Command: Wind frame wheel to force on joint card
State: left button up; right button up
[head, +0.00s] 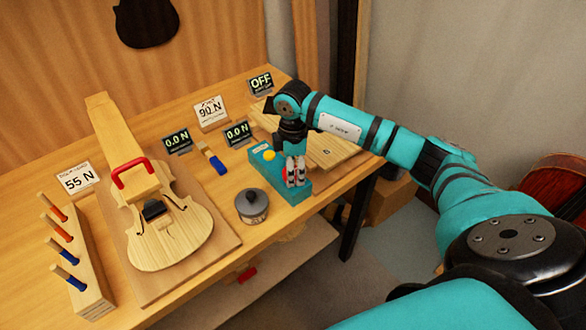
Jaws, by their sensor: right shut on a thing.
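A teal block-like frame (262,164) stands at the right part of the bench, with a yellow knob (269,155) on top. My right gripper (296,179) points down at its front right end and is shut on a red part (285,174), seemingly the wheel, mostly hidden by the fingers. A white card reading 90 N (210,112) stands behind; another reading 55 N (78,180) stands at the left. Two dark displays, a left one (177,141) and a right one (237,133), read 0.0 N. My left gripper is not in view.
A violin body (180,236) with a red clamp (135,172) lies on a board. A rack (88,275) of several handled tools stands left. A grey lidded pot (252,206) and a blue-tipped brush (213,159) are near the teal frame. A display reads OFF (261,82).

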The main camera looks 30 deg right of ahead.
jog(key=o, duration=0.8)
jog(key=shift+w+r, duration=0.1)
jog(key=shift+r, duration=0.05)
jog(key=o, duration=0.4)
notch_tip(320, 180, up, 12)
jog(key=shift+f, duration=0.1)
dwell(0.9)
